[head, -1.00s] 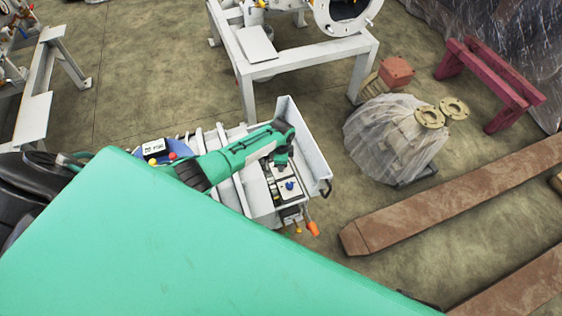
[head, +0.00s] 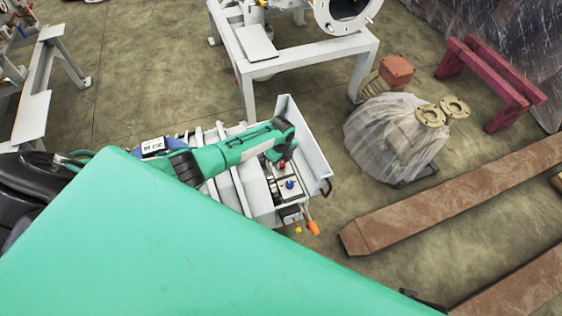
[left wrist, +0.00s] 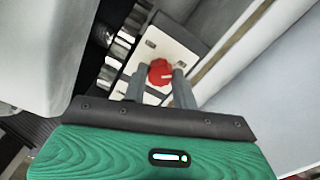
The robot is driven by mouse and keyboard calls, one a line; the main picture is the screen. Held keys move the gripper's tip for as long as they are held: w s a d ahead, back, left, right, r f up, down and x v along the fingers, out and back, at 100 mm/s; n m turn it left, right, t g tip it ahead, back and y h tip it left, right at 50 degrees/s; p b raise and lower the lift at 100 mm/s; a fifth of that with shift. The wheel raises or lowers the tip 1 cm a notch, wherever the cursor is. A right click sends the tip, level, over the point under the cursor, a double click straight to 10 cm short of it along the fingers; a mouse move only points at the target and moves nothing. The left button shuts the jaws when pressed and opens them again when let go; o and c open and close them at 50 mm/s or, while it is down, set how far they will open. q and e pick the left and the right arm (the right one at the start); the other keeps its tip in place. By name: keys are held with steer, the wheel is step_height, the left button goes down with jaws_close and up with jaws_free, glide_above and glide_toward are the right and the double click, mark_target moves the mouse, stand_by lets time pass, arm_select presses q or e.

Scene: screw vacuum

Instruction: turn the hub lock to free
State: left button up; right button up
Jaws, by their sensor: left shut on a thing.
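The red knob (left wrist: 160,72) with a pale pointer mark sits on a light plate in the left wrist view. It also shows as a small red spot in the head view (head: 282,165). I take it to be the hub lock. My left gripper (left wrist: 160,82) has one grey finger on each side of the knob and is shut on it. In the head view my left gripper (head: 281,158) is over the panel in the white machine, and its fingertips are hard to make out. The pointer slants to the right in the wrist view. My right gripper is not in view.
A blue knob (head: 290,185) sits close by on the same panel. The white machine's raised side wall (head: 303,140) stands right beside my left gripper. An orange handle (head: 313,228) sticks out at its front. A white frame table (head: 310,50) stands behind.

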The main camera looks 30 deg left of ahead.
mark_target(281, 163)
arm_select(q)
steer(key=shift+m, duration=0.3)
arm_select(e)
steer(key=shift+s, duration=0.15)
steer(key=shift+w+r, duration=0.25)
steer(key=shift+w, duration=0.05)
arm_select(q)
steer(key=o, duration=1)
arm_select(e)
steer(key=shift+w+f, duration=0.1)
arm_select(q)
step_height(281, 163, up, 14)
steer(key=p, duration=0.2)
steer(key=shift+f+p, duration=0.1)
steer(key=shift+p, duration=0.2)
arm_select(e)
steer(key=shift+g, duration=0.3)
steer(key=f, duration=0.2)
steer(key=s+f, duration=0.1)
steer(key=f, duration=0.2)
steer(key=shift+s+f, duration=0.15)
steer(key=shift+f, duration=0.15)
